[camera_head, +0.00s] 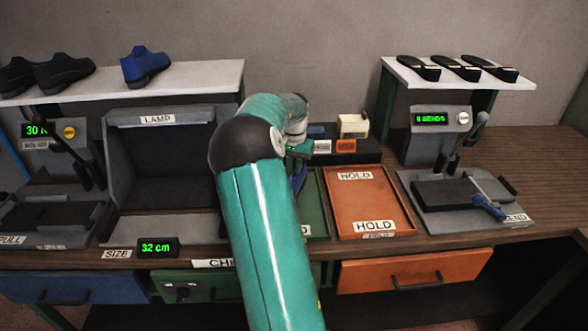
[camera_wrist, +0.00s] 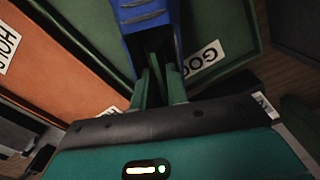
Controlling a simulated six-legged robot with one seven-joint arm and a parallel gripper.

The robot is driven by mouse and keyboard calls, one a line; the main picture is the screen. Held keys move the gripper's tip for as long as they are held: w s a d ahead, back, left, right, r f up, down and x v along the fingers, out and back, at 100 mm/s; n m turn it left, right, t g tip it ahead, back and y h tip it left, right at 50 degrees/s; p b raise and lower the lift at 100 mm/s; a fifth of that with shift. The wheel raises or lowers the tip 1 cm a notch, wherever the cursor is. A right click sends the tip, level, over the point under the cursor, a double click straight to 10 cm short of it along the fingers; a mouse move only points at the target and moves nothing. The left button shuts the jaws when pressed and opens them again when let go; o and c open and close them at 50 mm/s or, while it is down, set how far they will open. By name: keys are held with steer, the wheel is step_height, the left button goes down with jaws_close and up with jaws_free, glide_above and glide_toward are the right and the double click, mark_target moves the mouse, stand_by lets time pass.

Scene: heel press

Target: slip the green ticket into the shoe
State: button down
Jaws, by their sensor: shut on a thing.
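The blue shoe (camera_wrist: 146,16) lies in the green tray marked GOOD (camera_wrist: 230,30). In the wrist view its toe side is at the top and its dark opening faces my fingers. In the head view only a sliver of the shoe (camera_head: 299,178) shows beside my arm. My gripper (camera_wrist: 158,76) points down at the heel end of the shoe, its fingertips close to the opening. It is shut on a narrow dark-green piece, which looks like the green ticket (camera_wrist: 157,84). The ticket's lower end is hard to make out, and I cannot tell whether it touches the shoe.
The orange HOLD tray (camera_head: 370,205) lies right of the green tray. Behind them stands a dark rack (camera_head: 365,157) with labels and a pale box (camera_head: 353,125). A lamp booth (camera_head: 160,165) is at left, a bend press (camera_head: 460,190) at right. Another blue shoe (camera_head: 145,66) stands on the shelf.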

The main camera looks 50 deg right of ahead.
steer(key=shift+s, duration=0.15)
steer(key=c, duration=1.6)
jaws_free()
step_height(320, 180, up, 12)
steer(key=f, duration=0.1)
steer(key=w+a+r+n+t, duration=0.1)
steer(key=a+r+n, duration=0.15)
steer(key=a, duration=0.55)
steer(key=a+r+n+t, duration=0.1)
steer(key=a+r, duration=0.3)
steer(key=a, duration=0.5)
steer(key=s+a+n+t, duration=0.1)
steer(key=s+a+n, duration=0.3)
steer(key=a, duration=0.8)
steer(key=s+a+n+t, duration=0.1)
steer(key=s+a+n, duration=0.25)
steer(key=a, duration=0.85)
steer(key=s+a+f+n, duration=0.1)
steer(key=s+a, duration=0.1)
steer(key=s+a+f+n+t, duration=0.1)
steer(key=s+a, duration=0.2)
steer(key=s+a+f+n, duration=0.1)
steer(key=s+a, duration=0.1)
steer(key=shift+s+a+f+t, duration=0.15)
steer(key=shift+a+f+t, duration=0.15)
steer(key=shift+a+f, duration=0.05)
